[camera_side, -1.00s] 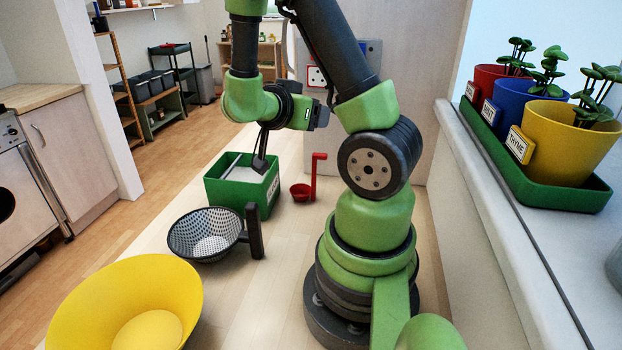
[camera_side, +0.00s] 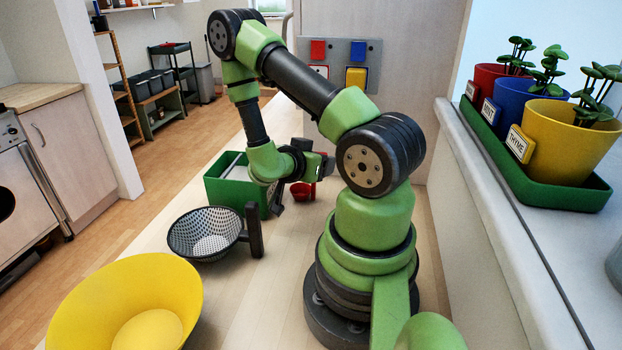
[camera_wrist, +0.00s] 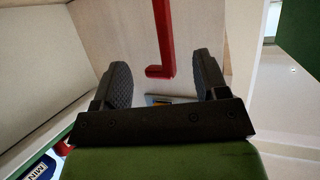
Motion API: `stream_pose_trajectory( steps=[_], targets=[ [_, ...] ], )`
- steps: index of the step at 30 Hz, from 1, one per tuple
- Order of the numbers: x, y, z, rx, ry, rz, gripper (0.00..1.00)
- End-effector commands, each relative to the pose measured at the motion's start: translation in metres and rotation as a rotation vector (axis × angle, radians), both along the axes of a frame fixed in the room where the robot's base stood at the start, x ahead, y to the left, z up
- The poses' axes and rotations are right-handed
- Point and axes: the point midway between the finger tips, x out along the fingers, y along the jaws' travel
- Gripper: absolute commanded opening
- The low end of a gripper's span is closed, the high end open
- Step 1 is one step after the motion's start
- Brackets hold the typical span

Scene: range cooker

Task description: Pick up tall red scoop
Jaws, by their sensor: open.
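The tall red scoop stands behind my wrist in the side view, with its bowl (camera_side: 302,191) on the counter and most of its upright handle hidden by my arm. In the wrist view its red handle (camera_wrist: 165,40) runs down from the top edge and ends in a short bend to the left. My gripper (camera_wrist: 163,72) is open and empty, and the bent end lies between the two dark fingertips in that picture. I cannot tell how far it is from the fingers. In the side view a dark finger of my gripper (camera_side: 277,203) points down beside the bowl.
A green box (camera_side: 228,186) stands just left of my gripper. A grey colander (camera_side: 205,235) with a dark handle and a large yellow bowl (camera_side: 125,300) are nearer the camera. Potted herbs in a green tray (camera_side: 560,192) line the right ledge. A button panel (camera_side: 340,55) is behind.

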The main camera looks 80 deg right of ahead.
Motion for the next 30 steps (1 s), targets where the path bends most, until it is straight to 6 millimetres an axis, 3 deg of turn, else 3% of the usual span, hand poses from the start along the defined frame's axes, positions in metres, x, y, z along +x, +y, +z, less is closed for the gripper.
stream_pose_trajectory(
  steps=[7, 16, 23, 30],
  targets=[
    [-0.011, -0.029, -0.012, 0.001, 0.000, -0.004, 0.67],
    [-0.011, -0.033, -0.013, 0.000, 0.001, 0.000, 0.67],
    [-0.011, -0.033, -0.013, 0.000, 0.001, 0.000, 0.16],
    [-0.011, -0.033, -0.013, 0.000, 0.001, 0.000, 0.16]
  ],
)
